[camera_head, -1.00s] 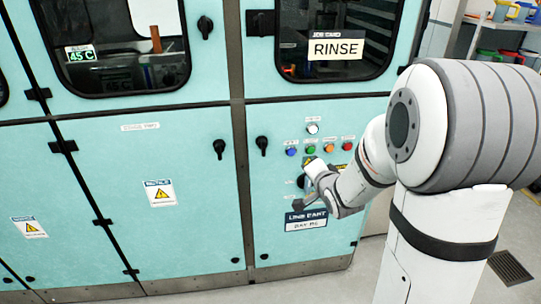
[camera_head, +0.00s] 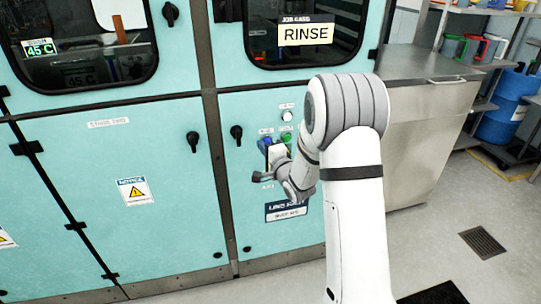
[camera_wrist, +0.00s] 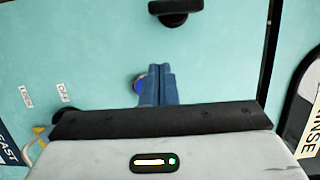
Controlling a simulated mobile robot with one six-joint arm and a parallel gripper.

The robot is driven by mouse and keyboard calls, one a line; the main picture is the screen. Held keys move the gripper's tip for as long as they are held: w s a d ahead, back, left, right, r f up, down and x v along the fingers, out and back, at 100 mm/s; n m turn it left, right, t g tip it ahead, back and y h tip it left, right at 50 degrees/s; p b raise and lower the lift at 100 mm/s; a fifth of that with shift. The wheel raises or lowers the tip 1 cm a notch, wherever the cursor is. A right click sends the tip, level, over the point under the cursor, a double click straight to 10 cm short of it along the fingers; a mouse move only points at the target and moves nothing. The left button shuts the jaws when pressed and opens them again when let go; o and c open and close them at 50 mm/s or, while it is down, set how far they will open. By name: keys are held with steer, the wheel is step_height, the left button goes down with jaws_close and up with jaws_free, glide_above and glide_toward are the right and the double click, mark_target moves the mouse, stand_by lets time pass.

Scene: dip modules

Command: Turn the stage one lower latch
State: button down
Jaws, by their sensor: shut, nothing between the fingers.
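The lower doors carry two black latches, a left one (camera_head: 192,142) and a right one (camera_head: 236,134). Both handles hang roughly straight down. The label on the left door (camera_head: 108,122) is too blurred to read surely. The right latch also appears at the top edge of the wrist view (camera_wrist: 175,12), partly cut off. My gripper (camera_head: 266,147) is to the right of and slightly below this latch, in front of the button panel. In the wrist view its blue fingers (camera_wrist: 160,84) are shut and empty, apart from the latch, and partly cover a blue button (camera_wrist: 138,86).
A green button (camera_head: 286,138) and a white button (camera_head: 287,115) are close to my gripper; my arm hides others. A RINSE card (camera_head: 305,34) is on the window above. Door face between gripper and latch is clear. A steel cabinet (camera_head: 425,130) stands at right.

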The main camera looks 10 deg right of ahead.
steer(key=shift+w+a, duration=0.2)
steer(key=shift+a, duration=0.9)
steer(key=shift+w+a, duration=0.15)
steer(key=shift+a, duration=0.95)
